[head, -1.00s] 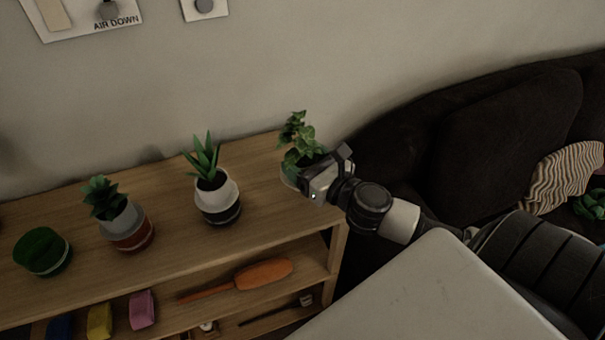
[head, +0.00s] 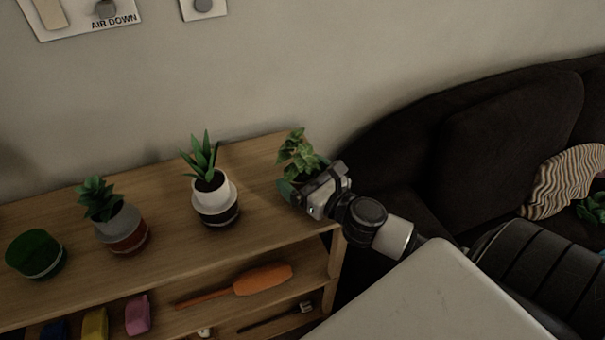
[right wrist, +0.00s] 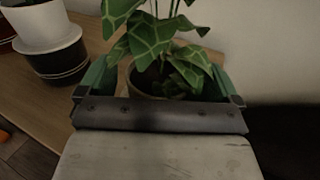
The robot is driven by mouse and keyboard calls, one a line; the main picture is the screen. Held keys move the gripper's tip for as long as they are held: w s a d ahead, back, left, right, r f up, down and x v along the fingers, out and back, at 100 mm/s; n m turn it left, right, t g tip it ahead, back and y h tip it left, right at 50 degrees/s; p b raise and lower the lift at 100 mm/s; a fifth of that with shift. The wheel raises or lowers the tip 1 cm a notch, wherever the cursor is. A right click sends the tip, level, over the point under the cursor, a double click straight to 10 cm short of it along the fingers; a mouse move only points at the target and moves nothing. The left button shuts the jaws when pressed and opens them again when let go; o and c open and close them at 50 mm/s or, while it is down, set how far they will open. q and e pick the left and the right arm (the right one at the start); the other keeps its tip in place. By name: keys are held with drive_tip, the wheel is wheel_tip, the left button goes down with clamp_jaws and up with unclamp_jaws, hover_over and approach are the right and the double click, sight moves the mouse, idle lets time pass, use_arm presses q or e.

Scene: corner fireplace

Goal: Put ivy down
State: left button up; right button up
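The ivy (head: 298,150), a leafy plant in a small pot, stands upright at the right end of the wooden shelf top (head: 262,205). My right gripper (head: 306,180) is around its pot from the front right. In the right wrist view the green fingers stand on both sides of the ivy's pot (right wrist: 143,84), with a gap visible at the left finger, so the gripper looks open. Leaves hide part of the pot and the right finger. The pot's base is hidden, but it appears to rest on the shelf. My left gripper is not in view.
A spiky plant in a white and black pot (head: 215,206) stands left of the ivy. Further left are a succulent pot (head: 122,232) and a green pot (head: 36,254). The wall (head: 300,60) is behind, and a dark sofa (head: 500,150) is at the right.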

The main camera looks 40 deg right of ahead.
drive_tip(key=shift+r, duration=0.15)
drive_tip(key=shift+s+d, duration=0.1)
drive_tip(key=shift+s, duration=0.5)
drive_tip(key=s+d+b, duration=0.1)
drive_tip(key=s+b, duration=0.1)
drive_tip(key=s, duration=0.8)
drive_tip(key=shift+s+d, duration=0.35)
